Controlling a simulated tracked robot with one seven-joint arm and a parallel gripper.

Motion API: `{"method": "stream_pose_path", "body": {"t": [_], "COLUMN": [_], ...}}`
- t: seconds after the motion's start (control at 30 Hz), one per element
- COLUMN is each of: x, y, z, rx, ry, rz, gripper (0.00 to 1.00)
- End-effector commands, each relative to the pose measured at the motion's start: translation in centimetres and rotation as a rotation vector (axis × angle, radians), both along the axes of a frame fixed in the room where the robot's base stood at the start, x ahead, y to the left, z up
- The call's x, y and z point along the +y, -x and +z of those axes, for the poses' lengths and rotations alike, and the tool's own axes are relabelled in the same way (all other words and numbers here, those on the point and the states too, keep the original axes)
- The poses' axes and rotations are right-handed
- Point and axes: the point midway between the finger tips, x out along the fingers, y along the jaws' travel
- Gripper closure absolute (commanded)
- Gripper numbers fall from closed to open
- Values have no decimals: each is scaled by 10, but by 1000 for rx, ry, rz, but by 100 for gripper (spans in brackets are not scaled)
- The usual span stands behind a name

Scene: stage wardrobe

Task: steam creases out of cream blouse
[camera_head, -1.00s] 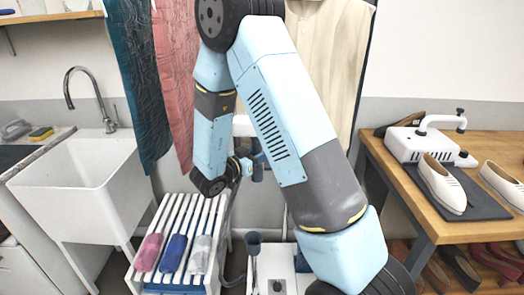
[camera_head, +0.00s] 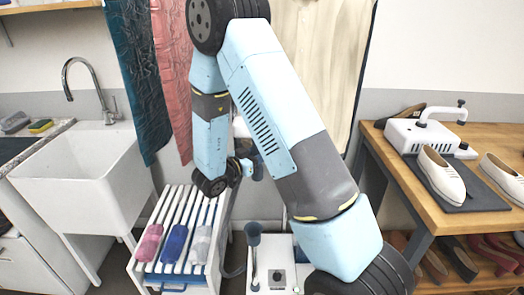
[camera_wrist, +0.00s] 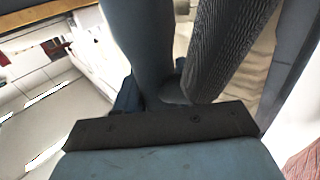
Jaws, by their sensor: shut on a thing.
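The cream blouse (camera_head: 335,65) hangs behind my arm in the head view, and my arm hides much of its left side. Faint vertical creases show on it. Cream cloth (camera_wrist: 257,70) also shows in the wrist view. My gripper (camera_head: 246,168) is low in front of the hanging clothes, partly hidden behind my wrist. It is shut on a blue-grey steamer head (camera_head: 258,172), mostly hidden. I cannot tell whether the steamer touches the blouse.
A white steamer base (camera_head: 278,278) with a dark holder cup (camera_head: 253,238) stands below. A slatted bench (camera_head: 170,210) with several rolled cloths is left of it. Teal (camera_head: 140,80) and pink (camera_head: 172,80) garments hang left. A sink (camera_head: 80,165) and a shoe table (camera_head: 430,205) flank the space.

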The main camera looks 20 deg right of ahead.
Motion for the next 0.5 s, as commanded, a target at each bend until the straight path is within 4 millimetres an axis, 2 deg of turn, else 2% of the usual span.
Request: {"method": "stream_pose_path", "body": {"t": [0.5], "x": [0], "y": [0], "z": [-20], "rx": [-1], "ry": [0], "rz": [0], "gripper": [100]}}
